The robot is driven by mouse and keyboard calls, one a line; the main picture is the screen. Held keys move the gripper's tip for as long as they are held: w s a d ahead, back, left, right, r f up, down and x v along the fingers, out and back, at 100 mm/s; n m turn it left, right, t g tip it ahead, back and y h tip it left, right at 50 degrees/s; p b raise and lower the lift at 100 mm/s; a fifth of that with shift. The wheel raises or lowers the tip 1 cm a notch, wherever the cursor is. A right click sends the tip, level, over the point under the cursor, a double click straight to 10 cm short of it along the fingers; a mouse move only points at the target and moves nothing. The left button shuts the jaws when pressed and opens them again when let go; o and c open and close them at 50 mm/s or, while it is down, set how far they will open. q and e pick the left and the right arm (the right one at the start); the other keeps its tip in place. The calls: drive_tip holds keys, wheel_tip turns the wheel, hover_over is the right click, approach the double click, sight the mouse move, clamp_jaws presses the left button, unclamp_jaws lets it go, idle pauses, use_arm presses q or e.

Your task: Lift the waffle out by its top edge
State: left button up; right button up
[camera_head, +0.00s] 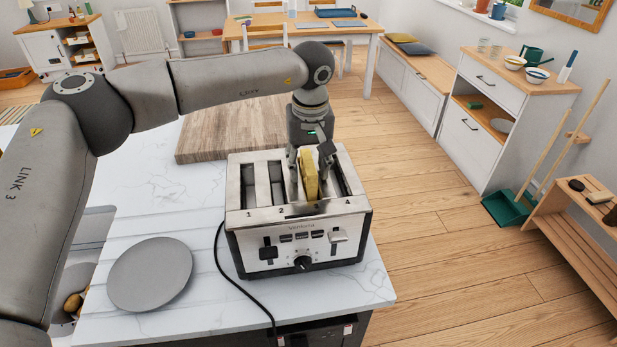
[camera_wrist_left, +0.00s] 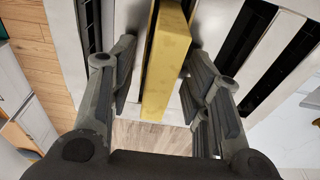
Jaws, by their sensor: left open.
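The waffle (camera_head: 309,174) is a yellow-brown slab standing upright in slot 3 of the toaster (camera_head: 298,222), its top part above the slot. In the left wrist view the waffle (camera_wrist_left: 166,60) runs between the fingers as a yellow strip. My left gripper (camera_head: 311,172) points down over the toaster, with its fingers on either side of the waffle. In the left wrist view the left gripper (camera_wrist_left: 160,90) is open, with gaps visible between the fingers and the waffle. The waffle's lower part is hidden in the slot. My right gripper is not in view.
The toaster's other slots look empty. A grey plate (camera_head: 150,274) lies on the white marble counter (camera_head: 140,215) at the left. A wooden board (camera_head: 235,130) lies behind the toaster. A black cord (camera_head: 235,287) runs down the counter's front. Open floor lies to the right.

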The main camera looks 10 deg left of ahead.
use_arm(q)
drive_tip(key=shift+c, duration=0.2)
clamp_jaws()
idle(0.4)
